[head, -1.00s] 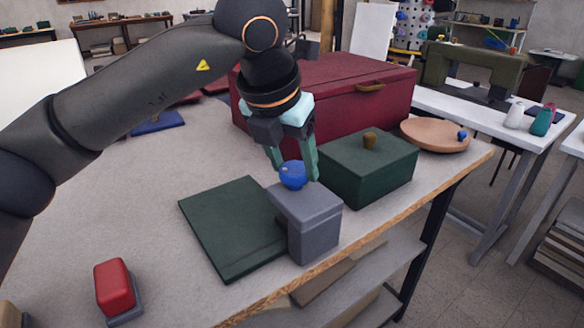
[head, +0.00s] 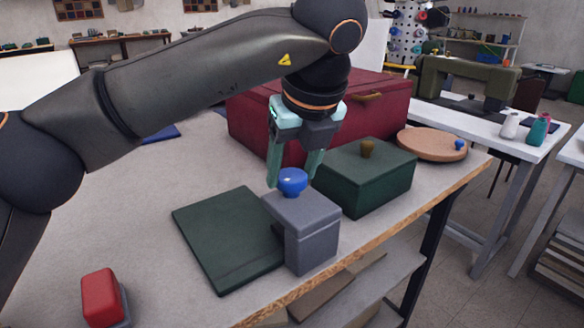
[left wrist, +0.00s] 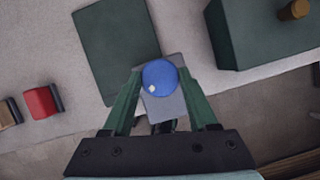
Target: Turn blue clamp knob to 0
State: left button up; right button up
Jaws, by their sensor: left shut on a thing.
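The blue clamp knob (head: 292,182) is a round knob on top of a grey block (head: 312,240) near the table's front edge. My left gripper (head: 293,176) comes down on it from above, with one green finger on each side, shut on the knob. In the left wrist view the knob (left wrist: 162,74) sits between the fingertips (left wrist: 161,80). A small pale mark shows on its lower left side. No number scale can be read. My right gripper is not in view.
A dark green panel (head: 225,240) lies left of the block. A green box (head: 365,180) with a brown knob stands close on the right, and a large red case (head: 350,105) behind. A red block (head: 101,298) is at front left. The left tabletop is fairly clear.

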pick_arm(q)
jog(key=shift+n, duration=0.7)
jog(key=shift+y, duration=0.3)
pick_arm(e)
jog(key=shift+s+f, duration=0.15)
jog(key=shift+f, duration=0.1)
pick_arm(q)
jog(key=shift+n+g, duration=0.3)
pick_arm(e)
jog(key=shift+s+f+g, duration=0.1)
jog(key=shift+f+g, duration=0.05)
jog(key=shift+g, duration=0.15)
pick_arm(q)
jog(key=o, duration=1.4)
jog(key=shift+c, duration=0.2)
